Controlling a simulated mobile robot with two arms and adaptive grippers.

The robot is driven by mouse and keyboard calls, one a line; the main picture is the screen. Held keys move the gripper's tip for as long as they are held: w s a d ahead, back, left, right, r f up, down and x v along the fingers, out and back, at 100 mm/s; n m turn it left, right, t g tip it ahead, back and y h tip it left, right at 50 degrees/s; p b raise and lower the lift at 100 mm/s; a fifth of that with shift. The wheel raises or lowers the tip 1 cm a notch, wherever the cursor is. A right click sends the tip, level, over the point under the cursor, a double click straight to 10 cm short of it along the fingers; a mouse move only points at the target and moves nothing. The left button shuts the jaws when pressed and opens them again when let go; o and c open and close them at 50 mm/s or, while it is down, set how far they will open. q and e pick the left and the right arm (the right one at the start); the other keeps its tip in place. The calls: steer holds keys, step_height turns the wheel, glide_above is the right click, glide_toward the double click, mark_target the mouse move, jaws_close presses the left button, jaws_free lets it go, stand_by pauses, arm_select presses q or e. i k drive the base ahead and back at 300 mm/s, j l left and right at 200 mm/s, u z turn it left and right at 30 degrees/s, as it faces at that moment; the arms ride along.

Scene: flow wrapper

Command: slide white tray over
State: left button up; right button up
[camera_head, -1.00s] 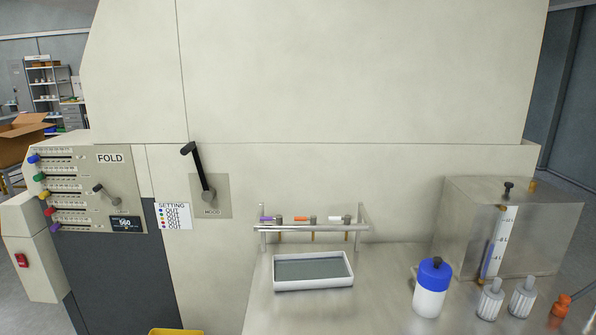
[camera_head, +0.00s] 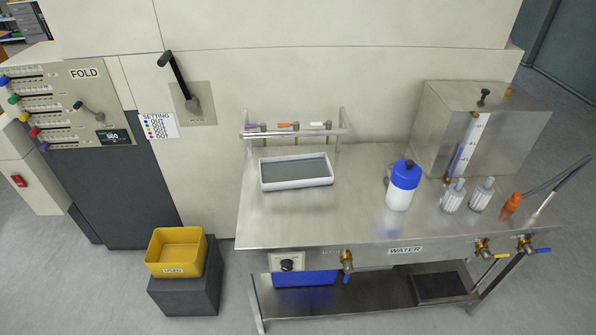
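The white tray (camera_head: 297,185) is a shallow rectangular tray with a grey inside. It sits flat on the left part of the steel table (camera_head: 340,222), just in front of a small metal rack (camera_head: 295,133). Nothing touches it from the front. Neither of my grippers shows in the head view.
A yellow bin (camera_head: 177,252) stands on a dark block at lower left. The table front is clear.

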mark_target(278, 173)
steer(key=i+l+u, duration=0.15)
steer(key=u, duration=0.2)
steer(key=i+l+u, duration=0.1)
steer(key=l+u, duration=0.25)
steer(key=i+l+u, duration=0.1)
steer(key=u, duration=0.2)
